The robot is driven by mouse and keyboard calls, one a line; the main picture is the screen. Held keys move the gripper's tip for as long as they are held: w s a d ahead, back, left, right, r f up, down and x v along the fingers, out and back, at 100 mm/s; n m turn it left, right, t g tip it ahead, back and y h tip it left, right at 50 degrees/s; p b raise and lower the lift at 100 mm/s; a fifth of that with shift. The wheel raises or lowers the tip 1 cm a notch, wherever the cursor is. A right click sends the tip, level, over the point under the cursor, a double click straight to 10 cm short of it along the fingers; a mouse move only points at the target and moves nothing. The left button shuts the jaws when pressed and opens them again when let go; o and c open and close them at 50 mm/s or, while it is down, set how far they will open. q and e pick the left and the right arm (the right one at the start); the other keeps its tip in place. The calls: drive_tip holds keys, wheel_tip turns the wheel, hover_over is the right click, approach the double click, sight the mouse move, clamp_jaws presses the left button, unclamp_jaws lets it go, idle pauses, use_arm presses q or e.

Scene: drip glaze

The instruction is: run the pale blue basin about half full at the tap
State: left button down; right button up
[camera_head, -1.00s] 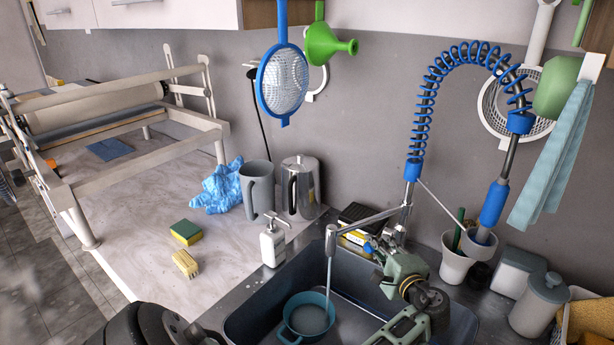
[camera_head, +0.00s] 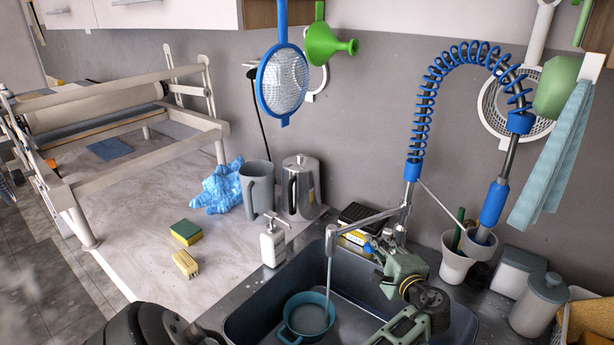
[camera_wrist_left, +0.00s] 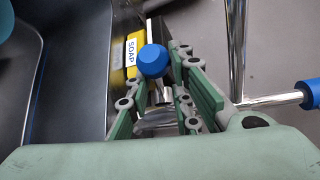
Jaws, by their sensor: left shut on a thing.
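The pale blue basin (camera_head: 291,333) sits on the floor of the dark sink (camera_head: 262,318), under the spout of the tap (camera_head: 331,238). A thin stream of water (camera_head: 328,278) falls from the spout into it. Some water shows inside the basin, but its exact level is hard to judge. My left gripper (camera_head: 378,250) is at the tap's base, to the right of the spout. In the left wrist view its fingers are shut on the tap handle with the blue knob (camera_wrist_left: 153,61). My right gripper is not in view.
A soap dispenser (camera_head: 272,243) stands at the sink's left rim. A grey jug (camera_head: 257,190), a steel pot (camera_head: 299,190) and sponges (camera_head: 186,232) stand on the left counter. Pots and a canister (camera_head: 538,305) crowd the right.

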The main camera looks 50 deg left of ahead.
use_arm(q)
drive_tip(key=shift+s+f, duration=0.1)
idle(0.4)
wheel_tip(320, 180, down, 2)
drive_tip(key=shift+s+f+b, duration=0.15)
drive_tip(key=shift+b, duration=0.7)
drive_tip(key=c, duration=1.9)
unclamp_jaws()
drive_tip(key=shift+r, duration=0.25)
drive_tip(key=shift+o, duration=1.4)
drive_tip(key=shift+s+r, duration=0.1)
drive_tip(key=shift+d, duration=0.1)
drive_tip(key=v, duration=0.2)
drive_tip(key=p+v, duration=0.1)
drive_tip(key=v, duration=0.2)
drive_tip(key=shift+s+d+f+p, duration=0.15)
drive_tip(key=shift+d+f+p, duration=0.2)
drive_tip(key=shift+d, duration=0.1)
